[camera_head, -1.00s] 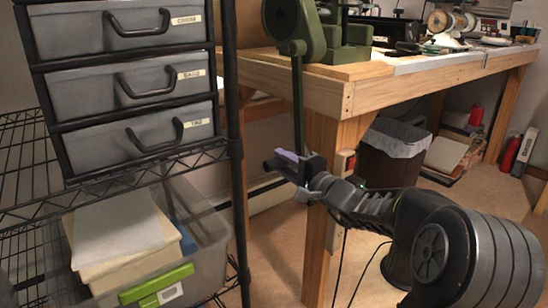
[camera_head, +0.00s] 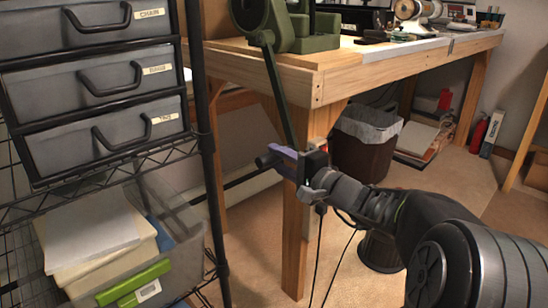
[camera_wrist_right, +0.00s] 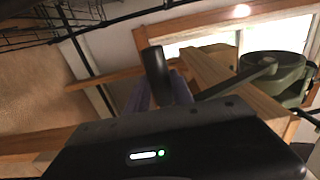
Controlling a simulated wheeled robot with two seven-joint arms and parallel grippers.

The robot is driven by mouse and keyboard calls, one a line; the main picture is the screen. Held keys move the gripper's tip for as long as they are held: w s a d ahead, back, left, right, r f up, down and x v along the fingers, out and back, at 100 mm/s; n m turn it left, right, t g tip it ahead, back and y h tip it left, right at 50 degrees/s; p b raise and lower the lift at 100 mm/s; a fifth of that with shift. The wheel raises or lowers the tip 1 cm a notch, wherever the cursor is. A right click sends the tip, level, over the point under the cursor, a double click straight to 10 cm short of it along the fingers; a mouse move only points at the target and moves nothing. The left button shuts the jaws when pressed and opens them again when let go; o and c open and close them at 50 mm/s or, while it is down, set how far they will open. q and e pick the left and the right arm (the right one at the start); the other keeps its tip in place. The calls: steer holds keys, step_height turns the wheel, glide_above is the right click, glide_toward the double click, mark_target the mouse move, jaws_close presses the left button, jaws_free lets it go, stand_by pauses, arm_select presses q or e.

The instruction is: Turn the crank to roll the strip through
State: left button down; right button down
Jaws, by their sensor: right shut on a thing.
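A green rolling mill (camera_head: 312,42) stands on the bench's near end, cut off by the top of the head view. Its long crank arm (camera_head: 278,95) hangs down past the bench edge, slanting to the right toward its lower end. The dark crank handle (camera_head: 267,160) is at that lower end. My right gripper (camera_head: 286,162), with purple fingers, is shut on the handle. In the right wrist view the handle (camera_wrist_right: 157,70) stands up between the purple fingers, and the crank's green hub (camera_wrist_right: 276,72) is at right. I cannot see the strip. My left gripper is out of view.
The wooden bench (camera_head: 318,82) has a leg (camera_head: 296,235) just behind my right gripper. A wire rack with grey drawers (camera_head: 105,85) and a clear bin (camera_head: 185,230) stands at left. A trash bin (camera_head: 365,150) is under the bench. Floor is open at right.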

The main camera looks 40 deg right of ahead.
steer(key=shift+a+f, duration=0.1)
steer(key=shift+a, duration=0.05)
steer(key=s+r+p, duration=0.3)
steer(key=s+r, duration=0.3)
steer(key=shift+a+p, duration=0.2)
steer(key=shift+p, duration=0.1)
steer(key=c, duration=2.2)
jaws_free()
steer(key=shift+s+r, duration=0.1)
steer(key=c, duration=2.2)
jaws_free()
steer(key=shift+a, duration=0.1)
steer(key=c, duration=2.2)
jaws_free()
steer(key=c, duration=2.2)
jaws_free()
steer(key=shift+r, duration=0.25)
steer(key=s+r+p, duration=0.4)
steer(key=r, duration=0.2)
steer(key=shift+s+a+p, duration=0.15)
steer(key=shift+a+p, duration=0.05)
steer(key=shift+p, duration=0.1)
steer(key=shift+s+f, duration=0.1)
